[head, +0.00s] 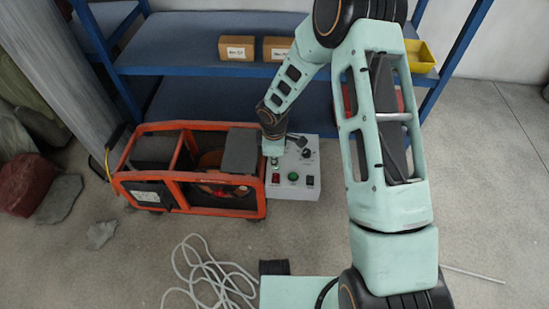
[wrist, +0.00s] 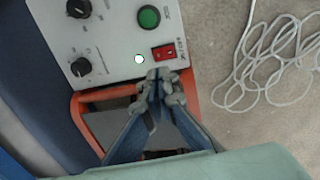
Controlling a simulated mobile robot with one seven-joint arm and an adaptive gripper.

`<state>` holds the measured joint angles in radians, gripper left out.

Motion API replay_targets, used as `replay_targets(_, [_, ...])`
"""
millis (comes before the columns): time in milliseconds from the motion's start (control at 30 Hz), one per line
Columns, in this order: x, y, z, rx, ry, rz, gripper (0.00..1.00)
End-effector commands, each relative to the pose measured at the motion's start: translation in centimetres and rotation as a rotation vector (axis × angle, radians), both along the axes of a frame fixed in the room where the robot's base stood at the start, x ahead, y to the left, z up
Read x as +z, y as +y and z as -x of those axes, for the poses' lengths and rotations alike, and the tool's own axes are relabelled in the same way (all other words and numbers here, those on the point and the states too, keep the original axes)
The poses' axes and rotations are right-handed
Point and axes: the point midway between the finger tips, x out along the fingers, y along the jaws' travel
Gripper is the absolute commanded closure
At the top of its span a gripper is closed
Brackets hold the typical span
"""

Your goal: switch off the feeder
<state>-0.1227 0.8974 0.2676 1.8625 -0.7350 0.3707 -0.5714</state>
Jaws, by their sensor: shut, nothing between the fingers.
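A light grey control box (head: 308,166) stands on the floor, right of the orange-framed machine. I cannot read its labels to confirm it is the feeder. Its panel holds a red rocker switch (wrist: 165,52), a green round button (wrist: 149,17), a black knob (wrist: 81,67) and another black knob (wrist: 78,8). The red switch (head: 275,178) and green button (head: 293,177) also show in the head view. My gripper (wrist: 160,80) is shut and empty, its fingertips just below the red switch in the wrist view. I cannot tell whether they touch the panel. The switch's position is unclear.
The orange-framed machine (head: 190,126) is close beside the box. A blue shelf (head: 190,55) with cardboard boxes (head: 237,48) and a yellow bin (head: 420,56) stands behind. A loose white cable (head: 205,276) lies on the floor in front. Floor to the right is mostly clear.

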Motion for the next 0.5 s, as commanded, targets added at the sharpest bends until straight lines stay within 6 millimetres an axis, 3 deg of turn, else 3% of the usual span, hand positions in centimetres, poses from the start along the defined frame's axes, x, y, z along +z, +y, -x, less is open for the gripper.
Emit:
replay_targets(33, [-1.6, 0.0, -0.1, 0.000, 0.002, 0.001, 1.00])
replay_targets(200, [-4.9, 0.0, -0.5, 0.001, 0.001, 0.000, 1.00])
replay_targets(500, [-7.4, -0.1, -0.9, 0.000, -0.001, 0.001, 1.00])
